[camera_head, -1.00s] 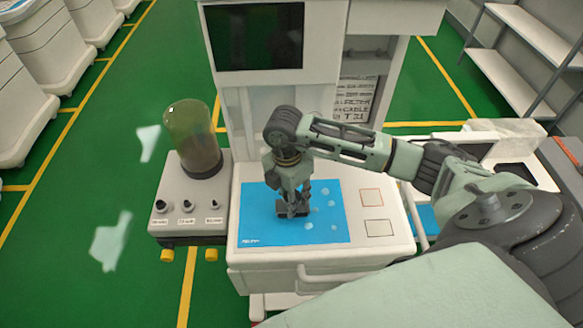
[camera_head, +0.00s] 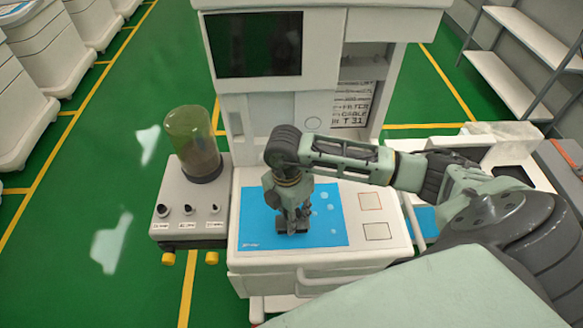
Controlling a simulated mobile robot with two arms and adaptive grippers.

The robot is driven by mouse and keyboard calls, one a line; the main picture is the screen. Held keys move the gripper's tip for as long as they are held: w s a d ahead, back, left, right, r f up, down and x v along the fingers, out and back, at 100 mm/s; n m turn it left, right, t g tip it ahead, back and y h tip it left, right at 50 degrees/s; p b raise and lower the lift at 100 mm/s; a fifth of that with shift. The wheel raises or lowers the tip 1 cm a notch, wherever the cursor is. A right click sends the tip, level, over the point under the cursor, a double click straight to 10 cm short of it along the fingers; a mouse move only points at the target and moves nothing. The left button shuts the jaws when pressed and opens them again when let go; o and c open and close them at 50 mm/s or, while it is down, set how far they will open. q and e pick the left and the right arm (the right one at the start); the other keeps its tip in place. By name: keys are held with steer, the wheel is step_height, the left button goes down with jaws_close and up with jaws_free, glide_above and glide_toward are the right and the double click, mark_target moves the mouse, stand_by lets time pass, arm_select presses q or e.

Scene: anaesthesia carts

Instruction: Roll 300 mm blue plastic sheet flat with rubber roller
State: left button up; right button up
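The blue plastic sheet (camera_head: 262,233) lies on the white cart top, with several pale round bubble-like spots on its right part. My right gripper (camera_head: 292,214) points down over the middle of the sheet. It appears shut on a small dark roller (camera_head: 291,226) that rests on or just above the sheet; I cannot tell whether it touches. The gripper hides part of the sheet and most of the roller's handle. My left gripper is not in view.
The anaesthesia cart (camera_head: 330,261) has a dark screen (camera_head: 253,44) at the back. A box with knobs and a translucent cylinder (camera_head: 192,145) stands left of the sheet. Shelves (camera_head: 520,75) stand at far right.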

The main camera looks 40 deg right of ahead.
steer(key=shift+s+a, duration=0.4)
steer(key=shift+s, duration=0.3)
steer(key=shift+s, duration=0.1)
steer(key=shift+s+a+p, duration=0.55)
steer(key=shift+s+p, duration=0.05)
steer(key=shift+s, duration=0.15)
steer(key=shift+w+r, duration=0.1)
step_height(320, 180, up, 5)
steer(key=p, duration=0.3)
steer(key=shift+p, duration=0.4)
